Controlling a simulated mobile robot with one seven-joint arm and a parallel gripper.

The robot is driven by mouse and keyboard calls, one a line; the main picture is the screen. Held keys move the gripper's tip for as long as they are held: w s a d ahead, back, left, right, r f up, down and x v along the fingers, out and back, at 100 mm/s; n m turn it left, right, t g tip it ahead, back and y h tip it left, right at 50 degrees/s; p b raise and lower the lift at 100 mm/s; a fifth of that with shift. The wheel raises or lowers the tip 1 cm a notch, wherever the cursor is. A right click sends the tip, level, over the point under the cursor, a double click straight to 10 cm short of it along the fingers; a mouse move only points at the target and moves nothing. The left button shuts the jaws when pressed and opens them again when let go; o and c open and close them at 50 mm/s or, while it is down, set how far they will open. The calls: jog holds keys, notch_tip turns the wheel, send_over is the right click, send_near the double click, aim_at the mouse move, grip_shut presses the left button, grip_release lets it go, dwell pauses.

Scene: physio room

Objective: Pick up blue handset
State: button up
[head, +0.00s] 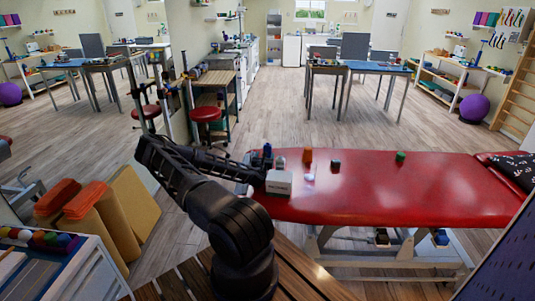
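A small dark blue upright thing (267,151), which may be the blue handset, stands at the left end of the red treatment table (390,195). It is just behind a white box (279,183) with dark lettering. My black arm reaches up from the lower middle, bends at the left and runs back right towards this end of the table. My gripper (256,171) is small and dark beside the white box and the blue thing. I cannot make out its fingers, nor whether it touches either one.
A dark patterned pillow (515,168) lies at the right end. Red stools (205,114) stand behind. The wooden floor beyond is open.

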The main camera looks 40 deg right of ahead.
aim_at(268, 146)
jog(key=shift+x, duration=5.4)
jog(key=c, duration=1.1)
